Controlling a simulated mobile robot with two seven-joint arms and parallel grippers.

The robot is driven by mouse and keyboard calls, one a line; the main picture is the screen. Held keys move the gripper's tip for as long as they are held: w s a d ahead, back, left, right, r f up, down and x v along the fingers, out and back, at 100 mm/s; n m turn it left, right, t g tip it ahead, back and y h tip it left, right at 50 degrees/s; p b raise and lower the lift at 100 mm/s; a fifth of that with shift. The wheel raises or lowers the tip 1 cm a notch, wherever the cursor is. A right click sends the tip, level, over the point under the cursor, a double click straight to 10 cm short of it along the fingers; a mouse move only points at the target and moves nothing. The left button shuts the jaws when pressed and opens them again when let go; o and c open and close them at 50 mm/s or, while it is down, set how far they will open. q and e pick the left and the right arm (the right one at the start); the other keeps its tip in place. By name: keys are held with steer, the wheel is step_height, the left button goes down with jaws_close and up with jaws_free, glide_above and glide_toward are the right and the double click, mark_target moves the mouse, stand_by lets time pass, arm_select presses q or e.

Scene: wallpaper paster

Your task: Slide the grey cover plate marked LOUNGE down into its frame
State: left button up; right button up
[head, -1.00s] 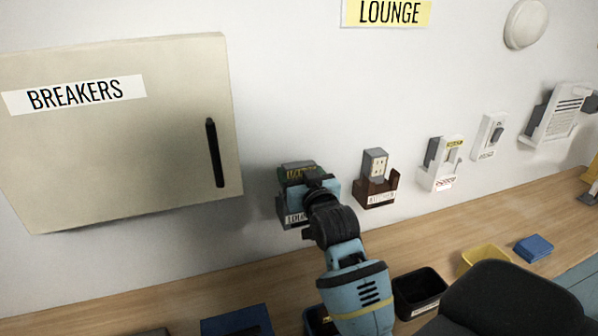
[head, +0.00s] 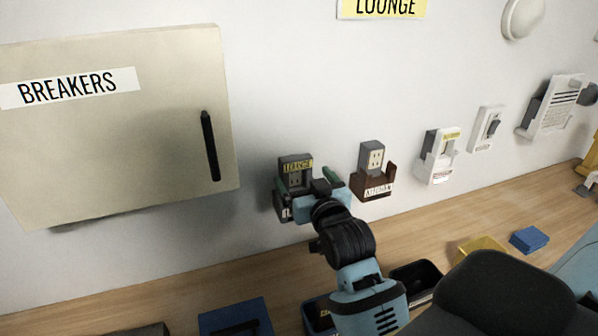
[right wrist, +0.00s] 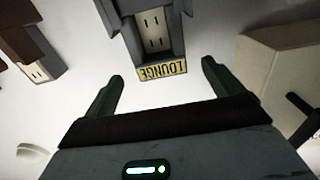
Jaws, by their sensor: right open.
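My right gripper (head: 306,182) is open and empty in front of the plate and hides part of the frame. In the right wrist view its fingers (right wrist: 163,72) are spread wide, clear of the plate. Whether the plate is fully down cannot be told.
The breaker box (head: 110,130) juts out at left. A brown frame with a grey plate (head: 371,157) is close on the right, with white wall units (head: 437,157) beyond. Bins (head: 415,277) and a blue stack (head: 529,240) sit on the wooden counter.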

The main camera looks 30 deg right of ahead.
steer(key=shift+v, duration=0.95)
